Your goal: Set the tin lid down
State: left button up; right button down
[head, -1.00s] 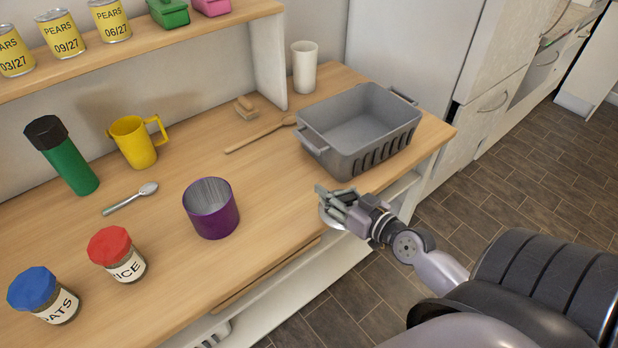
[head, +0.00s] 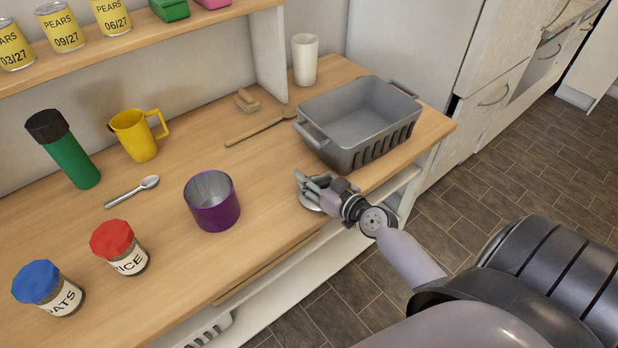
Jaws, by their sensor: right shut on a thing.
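The tin lid (head: 309,204) is a round silvery disc, partly hidden under my right gripper (head: 308,186). My right gripper is shut on the lid at the front edge of the wooden worktop, just in front of the grey basin. I cannot tell whether the lid touches the wood. A purple open tin (head: 213,208) with a bare metal inside stands upright to the left of the gripper, with clear wood between them. My left gripper is out of view.
The grey basin (head: 352,160) stands close behind the gripper. A wooden spoon (head: 255,132), a metal spoon (head: 132,191), a yellow jug (head: 136,140), a green flask (head: 70,157), a rice jar (head: 122,256) and an oats jar (head: 55,293) are on the worktop (head: 165,270).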

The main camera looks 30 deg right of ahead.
jog(key=shift+f, duration=0.1)
jog(key=c, duration=0.9)
grip_release()
jog(key=shift+o, duration=0.2)
